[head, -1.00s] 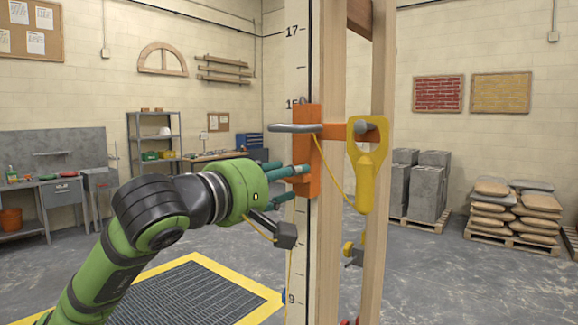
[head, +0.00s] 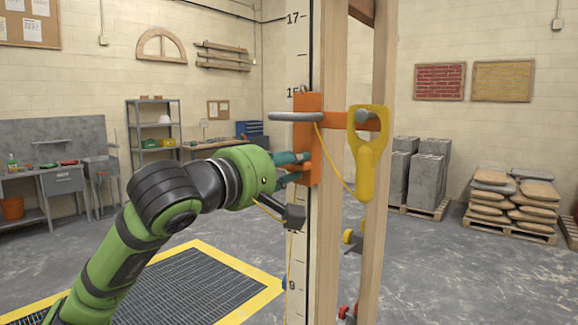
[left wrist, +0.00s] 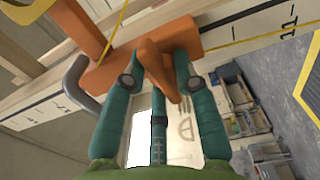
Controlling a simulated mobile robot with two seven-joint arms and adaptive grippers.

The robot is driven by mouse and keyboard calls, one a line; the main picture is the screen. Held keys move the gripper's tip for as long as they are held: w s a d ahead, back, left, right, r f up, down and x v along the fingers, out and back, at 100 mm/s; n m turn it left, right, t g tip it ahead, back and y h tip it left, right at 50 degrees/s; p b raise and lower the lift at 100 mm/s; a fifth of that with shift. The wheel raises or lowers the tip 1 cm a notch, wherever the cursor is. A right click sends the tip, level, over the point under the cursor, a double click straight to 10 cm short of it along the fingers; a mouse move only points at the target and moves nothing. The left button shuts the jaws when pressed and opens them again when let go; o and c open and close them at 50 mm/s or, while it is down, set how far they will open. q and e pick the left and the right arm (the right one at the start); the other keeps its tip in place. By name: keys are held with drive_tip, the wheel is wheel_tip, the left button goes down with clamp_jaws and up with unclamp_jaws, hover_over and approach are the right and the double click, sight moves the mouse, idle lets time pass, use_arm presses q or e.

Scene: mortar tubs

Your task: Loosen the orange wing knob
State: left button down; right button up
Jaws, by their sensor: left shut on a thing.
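The orange wing knob (left wrist: 158,68) shows in the left wrist view, on the side of an orange clamp block (left wrist: 118,68). My left gripper (left wrist: 160,78) has its teal fingers on both sides of the knob and is shut on it. In the head view, the left gripper (head: 292,168) reaches the left side of the orange block (head: 307,140) on the upright marked pole (head: 300,60). My right gripper does not show.
A yellow handle-shaped tool (head: 367,165) hangs at the block's right, with a yellow cord running to the block. A grey bar (head: 292,116) sticks out to the left. Wooden posts (head: 378,235) stand at the right. A yellow-edged floor grate (head: 165,290) lies below.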

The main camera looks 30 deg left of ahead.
use_arm(q)
drive_tip(key=n+b, duration=0.2)
drive_tip(key=n, duration=0.1)
drive_tip(key=shift+w+f, duration=0.1)
drive_tip(key=shift+f, duration=0.3)
drive_tip(key=n+b, duration=0.3)
drive_tip(key=n, duration=0.2)
drive_tip(key=shift+d+n, duration=0.1)
drive_tip(key=shift+n, duration=0.3)
drive_tip(key=n+b, duration=0.1)
drive_tip(key=n, duration=0.1)
drive_tip(key=n+b, duration=0.1)
drive_tip(key=shift+a+n, duration=0.2)
drive_tip(key=shift+n, duration=0.2)
drive_tip(key=n+b, duration=0.1)
drive_tip(key=n, duration=0.3)
drive_tip(key=shift+r+n+b, duration=0.3)
drive_tip(key=shift+r+b, duration=0.05)
drive_tip(key=shift+r, duration=0.05)
drive_tip(key=shift+r+n, duration=0.1)
drive_tip(key=shift+n, duration=0.2)
drive_tip(key=c, duration=1)
unclamp_jaws()
drive_tip(key=shift+c, duration=0.2)
drive_tip(key=shift+d, duration=0.1)
